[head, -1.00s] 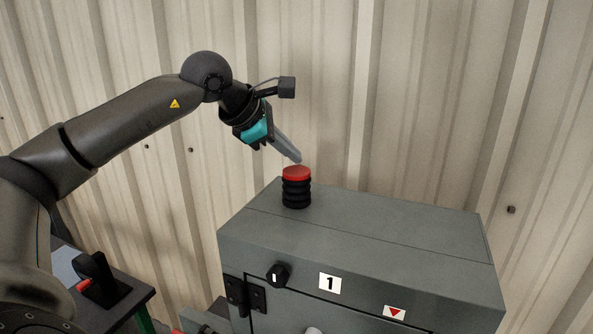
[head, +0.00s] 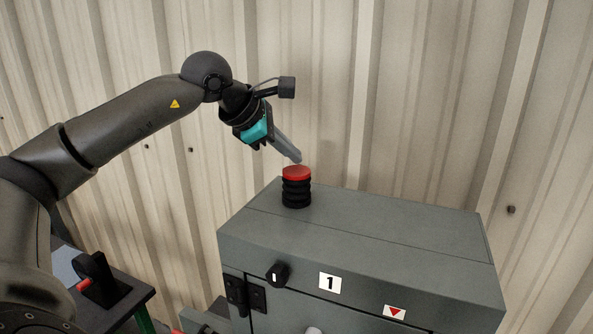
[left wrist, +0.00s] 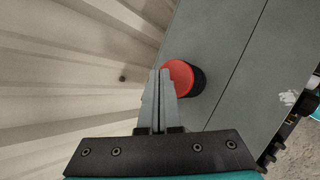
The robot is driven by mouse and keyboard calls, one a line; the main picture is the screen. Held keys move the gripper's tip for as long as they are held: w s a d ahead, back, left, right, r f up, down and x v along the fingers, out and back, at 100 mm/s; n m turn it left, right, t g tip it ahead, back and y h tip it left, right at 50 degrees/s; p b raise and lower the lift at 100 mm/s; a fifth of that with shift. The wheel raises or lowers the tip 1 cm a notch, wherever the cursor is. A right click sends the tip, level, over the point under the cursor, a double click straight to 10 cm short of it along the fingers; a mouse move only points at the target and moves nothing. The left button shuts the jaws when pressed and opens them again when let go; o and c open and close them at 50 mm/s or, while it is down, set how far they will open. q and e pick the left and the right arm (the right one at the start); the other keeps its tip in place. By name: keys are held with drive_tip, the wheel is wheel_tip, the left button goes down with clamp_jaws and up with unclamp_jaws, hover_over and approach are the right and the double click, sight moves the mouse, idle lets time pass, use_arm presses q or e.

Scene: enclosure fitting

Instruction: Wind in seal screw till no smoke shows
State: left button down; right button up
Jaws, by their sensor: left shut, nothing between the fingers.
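A black ribbed column with a red cap (head: 297,174) stands upright on top of the grey cabinet, near its back left corner. It also shows in the left wrist view (left wrist: 180,76). I cannot tell for sure whether this is the seal screw. My left gripper (head: 297,158) is shut and empty, its long grey fingers slanting down to the right. In the left wrist view its fingertips (left wrist: 160,72) lie at the cap's left edge; I cannot tell whether they touch it. No smoke shows. My right gripper is out of view.
The grey cabinet (head: 400,227) has a clear top apart from the column. Its front has a black knob (head: 278,274), a "1" label (head: 330,283) and a red triangle label (head: 395,311). A corrugated wall (head: 420,100) rises close behind. A dark table (head: 133,300) stands lower left.

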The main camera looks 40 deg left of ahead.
sight(294, 170)
use_arm(q)
drive_tip(key=shift+f+b, duration=0.3)
drive_tip(key=shift+f, duration=0.1)
drive_tip(key=shift+f+b, duration=1.15)
drive_tip(key=shift+f, duration=0.15)
idle(0.9)
idle(0.3)
drive_tip(key=shift+r+p, duration=1.6)
drive_tip(key=shift+r, duration=0.1)
wheel_tip(294, 170, up, 5)
drive_tip(key=p, duration=0.5)
drive_tip(key=shift+r, duration=0.1)
idle(0.4)
